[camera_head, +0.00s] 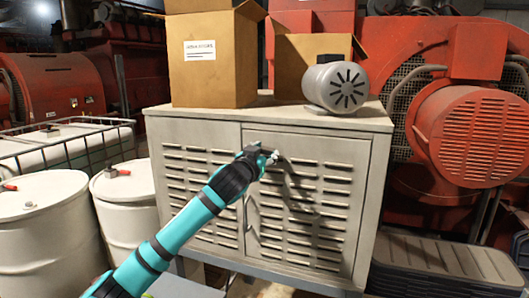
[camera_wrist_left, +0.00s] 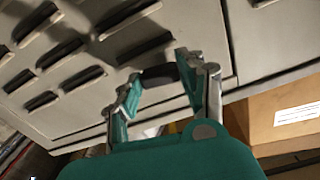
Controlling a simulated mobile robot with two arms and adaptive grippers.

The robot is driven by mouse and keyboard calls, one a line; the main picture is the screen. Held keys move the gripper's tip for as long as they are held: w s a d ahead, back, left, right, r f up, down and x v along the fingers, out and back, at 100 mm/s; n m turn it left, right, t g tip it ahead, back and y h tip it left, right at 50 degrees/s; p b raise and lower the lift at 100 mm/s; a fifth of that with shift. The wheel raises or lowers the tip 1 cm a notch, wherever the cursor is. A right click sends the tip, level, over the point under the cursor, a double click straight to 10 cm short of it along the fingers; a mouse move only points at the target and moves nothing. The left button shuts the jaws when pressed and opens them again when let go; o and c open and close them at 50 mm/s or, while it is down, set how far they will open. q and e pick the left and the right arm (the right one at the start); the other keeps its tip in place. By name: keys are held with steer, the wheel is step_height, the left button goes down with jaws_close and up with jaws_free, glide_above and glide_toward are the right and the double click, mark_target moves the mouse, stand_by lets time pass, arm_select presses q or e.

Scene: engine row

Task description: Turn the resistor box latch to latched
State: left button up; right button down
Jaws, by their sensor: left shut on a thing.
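The resistor box (camera_head: 270,120) is a pale grey metal cabinet with rows of louvre slots and a door panel (camera_head: 335,148) on its right half. My left gripper (camera_head: 268,156) is at the upper left part of that door, near the seam. In the left wrist view the latch (camera_wrist_left: 158,75) shows as a short dark handle between the two fingertips of the gripper (camera_wrist_left: 157,77), which is shut on it. In the head view the gripper hides the latch, and its angle is hard to tell. My right gripper is not in view.
A labelled cardboard box (camera_head: 210,65), an open carton (camera_head: 295,57) and a grey cylindrical motor (camera_head: 336,84) stand on top of the cabinet. White drums (camera_head: 45,225) are at left. Red machinery (camera_head: 470,130) and stacked dark slabs (camera_head: 445,265) are at right.

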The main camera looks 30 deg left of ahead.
arm_select(q)
steer(key=m+p, duration=0.3)
steer(key=m, duration=0.2)
steer(key=shift+r, duration=0.1)
steer(key=m+p, duration=0.3)
steer(key=m, duration=0.2)
steer(key=shift+m, duration=0.4)
steer(key=m, duration=0.2)
steer(key=shift+m+p, duration=0.3)
steer(key=shift+m, duration=1.4)
steer(key=shift+f, duration=0.2)
